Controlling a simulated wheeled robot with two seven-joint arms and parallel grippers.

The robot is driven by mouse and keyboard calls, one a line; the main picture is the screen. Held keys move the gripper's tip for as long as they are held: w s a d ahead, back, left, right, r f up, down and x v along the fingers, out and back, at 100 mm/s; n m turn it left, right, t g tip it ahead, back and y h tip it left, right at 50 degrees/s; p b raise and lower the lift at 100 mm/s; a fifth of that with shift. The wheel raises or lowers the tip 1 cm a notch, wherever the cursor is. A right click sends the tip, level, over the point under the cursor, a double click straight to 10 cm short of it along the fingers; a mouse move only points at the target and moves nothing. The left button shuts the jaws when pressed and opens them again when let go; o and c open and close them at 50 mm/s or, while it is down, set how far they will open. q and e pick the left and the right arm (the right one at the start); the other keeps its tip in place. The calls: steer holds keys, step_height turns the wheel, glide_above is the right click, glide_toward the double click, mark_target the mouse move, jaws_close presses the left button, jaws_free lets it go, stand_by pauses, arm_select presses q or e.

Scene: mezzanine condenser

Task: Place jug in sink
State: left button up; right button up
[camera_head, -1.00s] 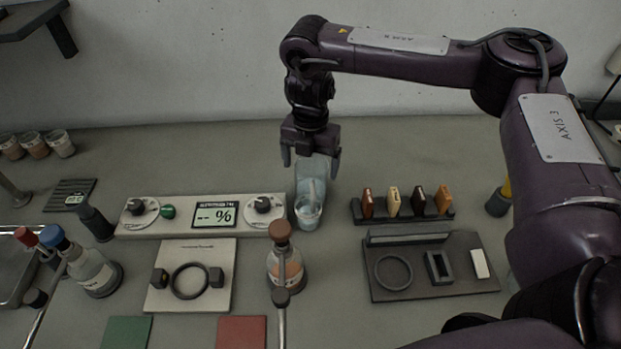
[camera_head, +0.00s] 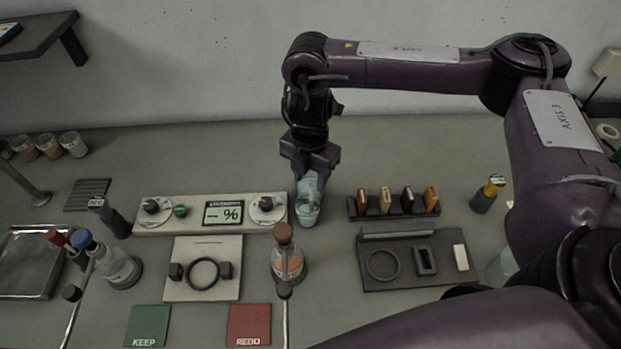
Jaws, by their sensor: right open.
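The jug (camera_head: 308,208) is a pale, translucent bluish vessel on the counter, just right of the grey control panel. My right gripper (camera_head: 311,185) is at the jug from above and behind, pointing down, with its open jaws beside the jug's upper part. The gripper hides part of the jug, and I cannot tell whether the fingers touch it. The sink (camera_head: 62,236) is a shallow metal basin at the left edge, partly cut off. My left gripper is not in view.
The control panel (camera_head: 187,227) and a stoppered flask (camera_head: 288,266) stand left of and in front of the jug. A rack of small blocks (camera_head: 393,213) is to its right. Bottles (camera_head: 120,268) stand near the sink. The counter behind is mostly clear.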

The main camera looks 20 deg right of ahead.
mark_target(311, 194)
steer(key=shift+w+f, duration=0.15)
steer(key=shift+f, duration=0.7)
steer(key=f, duration=0.3)
steer(key=shift+s+d+f, duration=0.1)
steer(key=shift+s+f, duration=0.1)
steer(key=shift+f, duration=0.2)
steer(key=shift+w+f, duration=0.15)
steer(key=shift+f, duration=0.45)
